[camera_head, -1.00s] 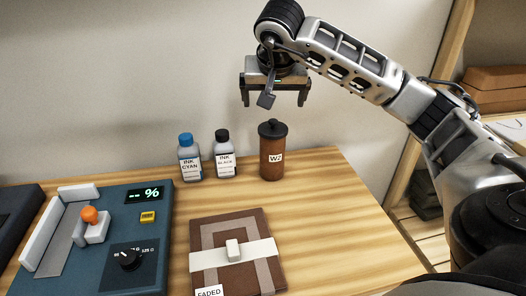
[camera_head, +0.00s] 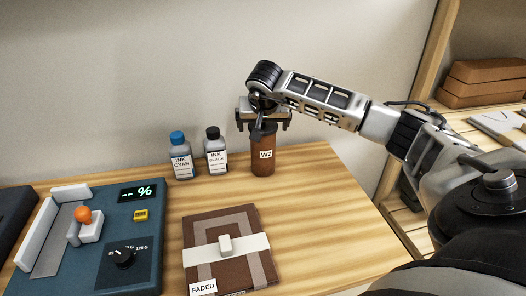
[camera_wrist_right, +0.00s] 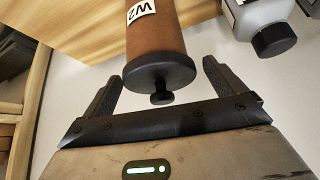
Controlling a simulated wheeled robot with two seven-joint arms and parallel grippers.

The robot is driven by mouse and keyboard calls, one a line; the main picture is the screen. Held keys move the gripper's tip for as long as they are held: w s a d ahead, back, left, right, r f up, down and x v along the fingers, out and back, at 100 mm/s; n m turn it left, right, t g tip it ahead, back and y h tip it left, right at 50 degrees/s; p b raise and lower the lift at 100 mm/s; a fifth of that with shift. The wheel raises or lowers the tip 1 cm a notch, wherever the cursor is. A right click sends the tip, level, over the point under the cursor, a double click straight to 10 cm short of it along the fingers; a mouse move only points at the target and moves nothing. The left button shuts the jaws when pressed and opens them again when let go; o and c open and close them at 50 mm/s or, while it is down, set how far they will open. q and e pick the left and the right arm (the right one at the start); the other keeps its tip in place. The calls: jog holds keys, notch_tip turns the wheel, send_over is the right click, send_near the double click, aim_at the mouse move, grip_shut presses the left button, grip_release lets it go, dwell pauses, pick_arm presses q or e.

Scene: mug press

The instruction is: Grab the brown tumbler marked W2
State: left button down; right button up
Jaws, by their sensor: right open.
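The brown tumbler (camera_head: 262,161) stands upright near the back of the wooden table, with a white W2 label on its front. My right gripper (camera_head: 263,124) is open at the tumbler's top, its fingers to either side of the dark lid, which it mostly hides in the head view. In the right wrist view the tumbler (camera_wrist_right: 154,40) and its black knobbed lid (camera_wrist_right: 160,77) lie between the two open fingers of the gripper (camera_wrist_right: 160,85). Neither finger visibly touches it. My left gripper is not in view.
A black-capped ink bottle (camera_head: 216,156) stands close left of the tumbler, beside a cyan-capped ink bottle (camera_head: 181,160). A brown folder-like item (camera_head: 200,234) lies in front. A blue press machine (camera_head: 75,282) is at the left. The table right of the tumbler is clear.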

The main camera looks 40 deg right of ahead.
jog(key=c, duration=1.5)
jog(key=shift+r, duration=0.1)
